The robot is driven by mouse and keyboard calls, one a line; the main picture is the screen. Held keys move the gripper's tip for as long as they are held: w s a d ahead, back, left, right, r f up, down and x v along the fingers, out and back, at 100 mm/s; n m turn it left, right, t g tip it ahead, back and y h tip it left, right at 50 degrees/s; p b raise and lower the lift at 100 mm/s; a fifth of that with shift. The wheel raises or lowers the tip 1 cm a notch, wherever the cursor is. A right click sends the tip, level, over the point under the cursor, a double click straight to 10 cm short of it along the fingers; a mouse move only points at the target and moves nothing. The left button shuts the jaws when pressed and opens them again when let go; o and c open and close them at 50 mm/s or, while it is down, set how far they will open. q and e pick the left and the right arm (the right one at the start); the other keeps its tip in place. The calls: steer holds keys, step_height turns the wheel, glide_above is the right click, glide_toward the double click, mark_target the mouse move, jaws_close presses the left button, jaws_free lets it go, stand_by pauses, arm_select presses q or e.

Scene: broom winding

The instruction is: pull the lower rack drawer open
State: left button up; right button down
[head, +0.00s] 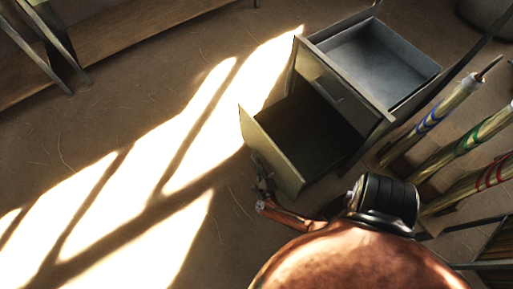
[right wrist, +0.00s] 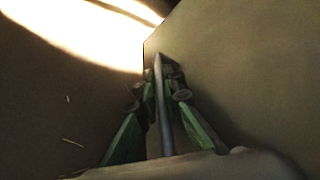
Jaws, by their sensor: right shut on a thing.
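The lower rack drawer (head: 310,125) stands pulled out from the rack (head: 405,85), its dark inside open to view. Its front panel (head: 272,155) faces the lower left. My right gripper (head: 263,187) is at the outer side of that panel, shut on the drawer's handle. In the right wrist view the green fingers (right wrist: 164,100) lie on either side of the thin bar handle (right wrist: 165,125), close beside the panel (right wrist: 240,70). My left gripper is not in view.
Above the lower drawer is an upper front panel (head: 328,80) and a grey open tray (head: 375,60). Several straw bundles with coloured bands (head: 440,105) stand at the right. A wooden bench (head: 120,40) is at the upper left. The sunlit floor (head: 150,180) left of the drawer is clear.

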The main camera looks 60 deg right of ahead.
steer(key=c, duration=2)
jaws_free()
steer(key=shift+c, duration=0.2)
